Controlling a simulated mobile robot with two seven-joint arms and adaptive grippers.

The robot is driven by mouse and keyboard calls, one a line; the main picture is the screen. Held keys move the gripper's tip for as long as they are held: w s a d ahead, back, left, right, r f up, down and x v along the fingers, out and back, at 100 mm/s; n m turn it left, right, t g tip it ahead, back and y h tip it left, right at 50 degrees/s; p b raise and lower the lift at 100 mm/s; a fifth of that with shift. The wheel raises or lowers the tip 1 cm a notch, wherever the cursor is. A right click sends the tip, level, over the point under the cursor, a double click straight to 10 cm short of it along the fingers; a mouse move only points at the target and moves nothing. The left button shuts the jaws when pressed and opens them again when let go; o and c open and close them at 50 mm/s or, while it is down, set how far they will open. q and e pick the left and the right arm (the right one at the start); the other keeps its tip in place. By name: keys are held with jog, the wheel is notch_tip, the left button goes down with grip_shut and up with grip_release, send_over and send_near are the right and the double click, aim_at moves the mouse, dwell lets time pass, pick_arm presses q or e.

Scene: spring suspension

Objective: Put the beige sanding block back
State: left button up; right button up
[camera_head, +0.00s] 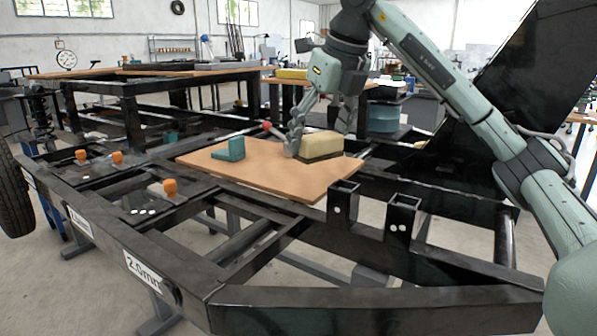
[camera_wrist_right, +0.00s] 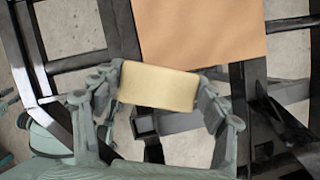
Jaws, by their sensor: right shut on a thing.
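The beige sanding block (camera_head: 320,146) has a dark underside and shows at the back right part of the wooden board (camera_head: 245,180). My right gripper (camera_head: 318,138) is shut on it, with one finger at each end. My left gripper is not in view.
A teal angled block (camera_head: 229,150) stands on the board's left part. The board lies on a black metal frame (camera_head: 360,297) with open gaps. Orange knobs (camera_head: 169,187) stand on the frame at left. Two square black posts (camera_head: 402,217) rise at the board's front right.

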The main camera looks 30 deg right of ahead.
send_over(297, 181)
jog(key=s, duration=0.2)
jog(key=f, duration=0.4)
jog(key=shift+w, duration=0.25)
notch_tip(297, 181, down, 4)
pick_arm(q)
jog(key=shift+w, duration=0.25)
pick_arm(e)
jog(key=shift+f, duration=0.1)
jog(key=o, duration=1.1)
jog(key=shift+f, duration=0.1)
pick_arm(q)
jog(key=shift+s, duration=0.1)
